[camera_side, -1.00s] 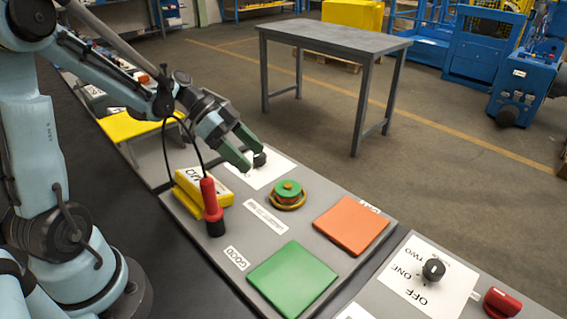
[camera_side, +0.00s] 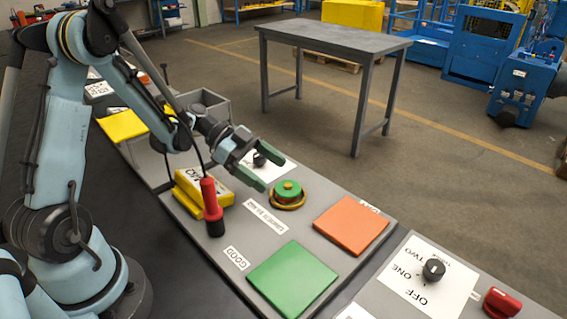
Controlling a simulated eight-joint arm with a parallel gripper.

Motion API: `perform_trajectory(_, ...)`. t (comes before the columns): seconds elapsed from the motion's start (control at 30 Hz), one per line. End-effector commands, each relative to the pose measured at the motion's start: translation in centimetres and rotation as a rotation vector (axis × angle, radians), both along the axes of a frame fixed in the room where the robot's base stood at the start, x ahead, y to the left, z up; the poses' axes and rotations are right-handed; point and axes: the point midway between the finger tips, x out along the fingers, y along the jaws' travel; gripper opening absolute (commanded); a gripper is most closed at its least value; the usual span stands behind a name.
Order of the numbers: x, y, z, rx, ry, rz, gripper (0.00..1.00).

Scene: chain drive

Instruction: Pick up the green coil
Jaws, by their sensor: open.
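The green coil (camera_side: 288,188) sits on the grey work board, with a golden-brown ring (camera_side: 287,203) around its base. My gripper (camera_side: 265,171) is open and empty, with two green fingers. It is just left of the coil and a little above the board, apart from the coil in this view. One fingertip is close to the coil's upper left side.
A red and black probe (camera_side: 211,207) with a black cable stands left of the coil, beside a yellow box (camera_side: 202,186). A green pad (camera_side: 292,279) and an orange pad (camera_side: 352,224) lie on the board. A black knob (camera_side: 260,160) is behind my gripper.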

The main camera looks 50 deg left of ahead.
Motion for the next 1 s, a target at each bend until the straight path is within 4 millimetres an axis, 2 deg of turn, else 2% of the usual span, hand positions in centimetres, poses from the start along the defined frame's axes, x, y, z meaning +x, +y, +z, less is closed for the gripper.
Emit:
perform_trajectory(0.33,1.8,-3.3,-2.4,0.001,0.0,-0.003,0.93)
perform_trajectory(0.63,1.9,-3.6,-2.6,0.001,0.0,0.001,0.91)
perform_trajectory(1.0,1.9,-3.6,-2.6,0.001,0.0,0.0,0.34)
